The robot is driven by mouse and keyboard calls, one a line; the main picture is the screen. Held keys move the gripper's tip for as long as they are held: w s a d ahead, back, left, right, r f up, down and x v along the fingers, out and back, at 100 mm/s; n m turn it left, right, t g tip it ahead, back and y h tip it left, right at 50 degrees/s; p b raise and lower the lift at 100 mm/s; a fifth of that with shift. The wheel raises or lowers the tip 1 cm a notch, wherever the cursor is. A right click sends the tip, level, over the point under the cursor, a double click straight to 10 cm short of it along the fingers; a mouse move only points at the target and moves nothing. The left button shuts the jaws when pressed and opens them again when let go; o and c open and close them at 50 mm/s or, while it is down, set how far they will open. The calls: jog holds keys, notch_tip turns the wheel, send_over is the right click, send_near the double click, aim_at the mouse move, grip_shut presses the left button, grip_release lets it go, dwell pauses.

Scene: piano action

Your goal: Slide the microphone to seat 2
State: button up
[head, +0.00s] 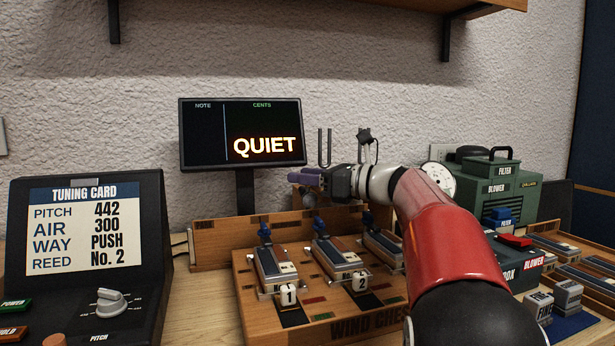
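My gripper (307,177), with purple fingers, is above the back rail of the wind chest, pointing left, roughly above and behind seat 2. Whether its fingers are open or shut is unclear from this side. A small dark rounded part (309,200), possibly the microphone, shows just below the fingers; I cannot tell whether they touch it. The wind chest (245,285) carries reed seats in a row. The block marked 1 (288,293) is at the left and the block marked 2 (360,281) is to its right. My arm hides the chest's right end.
A display reading QUIET (241,133) stands behind the chest. The tuning card console (85,250) is at left. A green blower (500,190) and small blocks (568,294) are at right. A shelf (430,12) overhangs the wall.

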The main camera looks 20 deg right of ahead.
jog(key=v, duration=0.8)
dwell(0.5)
